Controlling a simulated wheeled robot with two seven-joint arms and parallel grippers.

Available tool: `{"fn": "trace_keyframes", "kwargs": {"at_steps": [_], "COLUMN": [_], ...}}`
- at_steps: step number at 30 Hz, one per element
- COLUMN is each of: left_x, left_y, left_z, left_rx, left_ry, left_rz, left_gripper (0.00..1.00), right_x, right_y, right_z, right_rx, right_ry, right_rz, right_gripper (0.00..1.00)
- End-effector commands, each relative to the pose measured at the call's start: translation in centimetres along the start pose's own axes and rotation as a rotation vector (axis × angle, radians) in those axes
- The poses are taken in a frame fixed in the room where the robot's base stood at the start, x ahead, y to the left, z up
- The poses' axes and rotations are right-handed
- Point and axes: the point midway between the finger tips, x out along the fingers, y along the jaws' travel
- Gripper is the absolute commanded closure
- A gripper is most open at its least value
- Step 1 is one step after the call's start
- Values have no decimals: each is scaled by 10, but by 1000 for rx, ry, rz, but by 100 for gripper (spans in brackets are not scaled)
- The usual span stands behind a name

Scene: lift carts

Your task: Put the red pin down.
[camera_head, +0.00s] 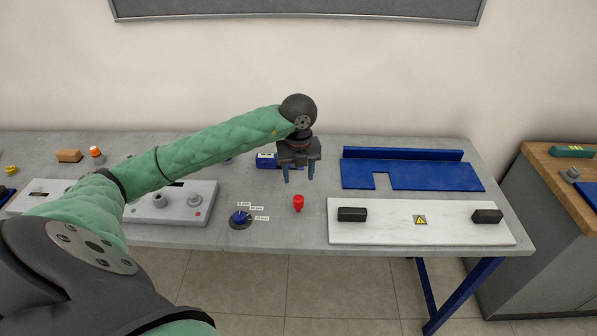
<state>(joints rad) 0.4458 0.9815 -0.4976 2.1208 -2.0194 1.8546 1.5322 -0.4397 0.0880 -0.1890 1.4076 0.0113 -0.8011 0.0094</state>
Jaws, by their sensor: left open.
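The red pin (298,203) stands upright on the grey table (285,231), near its front edge and left of the white board. My left gripper (299,177) is open and empty above and behind the pin, its blue-grey fingers pointing down. A gap shows between the fingertips and the pin. My right gripper is not in view.
The white board (385,230) with two black blocks lies to the right, and a blue notched plate (412,174) lies behind it. A blue knob (240,217) with labels sits left of the pin. A grey control box (172,203) is further left. A wooden-topped cabinet (563,168) stands right.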

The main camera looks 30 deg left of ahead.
Motion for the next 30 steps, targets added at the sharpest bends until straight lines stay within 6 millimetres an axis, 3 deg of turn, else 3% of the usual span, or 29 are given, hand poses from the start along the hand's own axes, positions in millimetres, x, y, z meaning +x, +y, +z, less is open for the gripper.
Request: {"fn": "trace_keyframes", "kwargs": {"at_steps": [10, 26, 30], "left_x": [-20, -20, -11], "left_y": [0, -1, -16], "left_z": [0, -1, -19], "left_rx": [-1, 2, 50], "left_ry": [-1, 3, 57], "left_rz": [0, -3, -72], "left_gripper": [49, 49, 49], "right_x": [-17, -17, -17], "right_y": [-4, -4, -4], "right_z": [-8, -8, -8], "right_rx": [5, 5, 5], "right_ry": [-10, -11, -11], "right_rz": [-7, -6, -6], "right_gripper": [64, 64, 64]}}
